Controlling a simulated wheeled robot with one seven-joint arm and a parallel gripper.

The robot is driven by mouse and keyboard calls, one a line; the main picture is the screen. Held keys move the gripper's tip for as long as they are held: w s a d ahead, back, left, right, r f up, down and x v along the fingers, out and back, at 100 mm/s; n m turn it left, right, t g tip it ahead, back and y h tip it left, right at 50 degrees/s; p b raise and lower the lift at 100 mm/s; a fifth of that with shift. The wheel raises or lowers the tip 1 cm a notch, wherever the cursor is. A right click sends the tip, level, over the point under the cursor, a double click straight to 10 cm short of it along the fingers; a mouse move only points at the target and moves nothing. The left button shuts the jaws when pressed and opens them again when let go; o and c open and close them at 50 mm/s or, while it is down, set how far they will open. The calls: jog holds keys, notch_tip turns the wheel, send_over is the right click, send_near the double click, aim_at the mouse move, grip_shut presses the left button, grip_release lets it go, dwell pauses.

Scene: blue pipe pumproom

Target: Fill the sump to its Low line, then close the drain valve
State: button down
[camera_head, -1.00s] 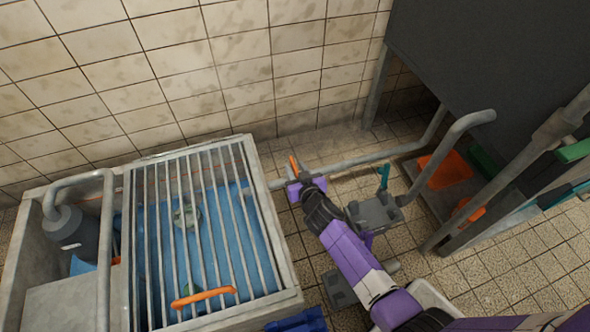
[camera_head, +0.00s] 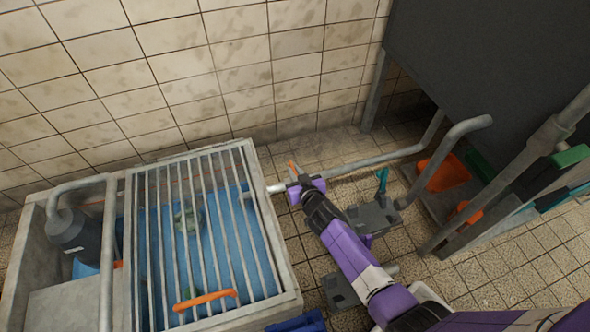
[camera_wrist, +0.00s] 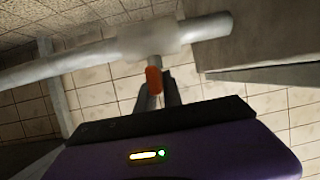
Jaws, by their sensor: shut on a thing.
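The sump (camera_head: 277,262) is a pale concrete tank at the left in the head view, under a metal bar grate with an orange handle (camera_head: 205,299). Blue shows through the bars; I cannot make out a Low line. A grey pipe runs from the sump's right wall along the floor, with the drain valve on it. The valve's orange lever (camera_head: 292,165) stands at my gripper's tip. In the wrist view, the orange lever (camera_wrist: 153,79) sits between the dark fingers of my gripper (camera_wrist: 160,88), which is shut on it, below the grey valve body (camera_wrist: 150,40).
A grey pump (camera_head: 75,236) and pipe stand at the sump's left end. Another valve with a teal lever (camera_head: 382,180) is just right of my gripper. A dark panel and a shelf with orange items (camera_head: 447,173) are at the right.

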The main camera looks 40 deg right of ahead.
jog(key=shift+d+r+n+t+y+p, duration=0.15)
jog(key=shift+n+y+p, duration=0.35)
jog(key=shift+p, duration=1.25)
jog(key=shift+a+r+n+t+y+p, duration=0.15)
jog(key=shift+n+y+p, duration=0.35)
jog(key=shift+p, duration=1.2)
jog(key=shift+y+p, duration=0.5)
jog(key=shift+p, duration=0.15)
jog(key=shift+f+n+y, duration=0.2)
jog(key=shift+n+y, duration=0.3)
jog(key=shift+n, duration=0.2)
jog(key=c, duration=1.5)
grip_release()
jog(key=shift+s, duration=0.1)
jog(key=shift+p, duration=0.3)
jog(key=shift+p+v, duration=2.85)
jog(key=shift+v, duration=1.05)
